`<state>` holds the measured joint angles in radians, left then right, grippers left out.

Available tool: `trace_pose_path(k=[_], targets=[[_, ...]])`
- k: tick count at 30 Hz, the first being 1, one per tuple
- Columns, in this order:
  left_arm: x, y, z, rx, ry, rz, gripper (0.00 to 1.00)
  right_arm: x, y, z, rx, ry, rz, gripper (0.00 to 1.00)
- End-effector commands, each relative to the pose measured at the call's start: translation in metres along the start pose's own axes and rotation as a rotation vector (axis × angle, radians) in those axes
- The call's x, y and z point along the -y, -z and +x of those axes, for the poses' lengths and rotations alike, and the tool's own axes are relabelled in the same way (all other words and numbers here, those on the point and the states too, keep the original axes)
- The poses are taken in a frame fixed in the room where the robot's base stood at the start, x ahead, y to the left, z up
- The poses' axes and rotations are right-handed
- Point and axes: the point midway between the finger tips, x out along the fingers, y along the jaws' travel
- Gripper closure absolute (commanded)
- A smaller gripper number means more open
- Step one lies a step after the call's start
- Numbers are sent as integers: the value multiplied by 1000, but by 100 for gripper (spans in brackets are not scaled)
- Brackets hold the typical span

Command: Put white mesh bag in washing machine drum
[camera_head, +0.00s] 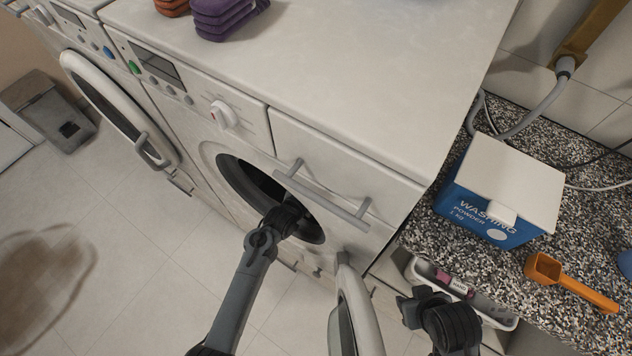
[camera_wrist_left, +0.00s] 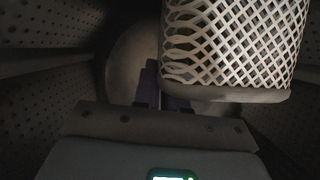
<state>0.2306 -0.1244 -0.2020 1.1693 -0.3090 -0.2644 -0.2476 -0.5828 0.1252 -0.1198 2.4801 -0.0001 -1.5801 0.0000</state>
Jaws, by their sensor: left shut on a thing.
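The washing machine drum (camera_head: 252,184) is a dark round opening in the white machine's front. Its door (camera_head: 362,318) hangs open at the lower right. My left arm reaches through the opening, and my left gripper's jaws are hidden there in the head view. In the left wrist view, my left gripper (camera_wrist_left: 160,98) is inside the drum, with perforated drum walls (camera_wrist_left: 48,70) around it.
A blue washing powder box (camera_head: 490,222) and an orange scoop (camera_head: 570,283) sit on the speckled counter (camera_head: 440,240). Folded purple cloths (camera_head: 228,16) lie on the machine top. A second machine with a round door (camera_head: 115,110) stands at left. The floor at left is mostly open.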

Motion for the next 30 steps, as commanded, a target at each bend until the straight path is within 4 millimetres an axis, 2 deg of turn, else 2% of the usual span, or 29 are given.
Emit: trace_pose_path(k=[11, 12, 16, 30], targets=[[0, -3, 1, -1, 0, 0, 100, 0, 0, 2, -1, -1, -1, 59], [0, -2, 1, 0, 0, 0, 83, 0, 0, 1, -1, 0, 0, 59], [0, -2, 1, 0, 0, 0, 64, 0, 1, 1, -2, 2, 3, 59], [0, 3, -3, 0, 0, 0, 64, 2, 4, -5, -4, 6, 8, 59]])
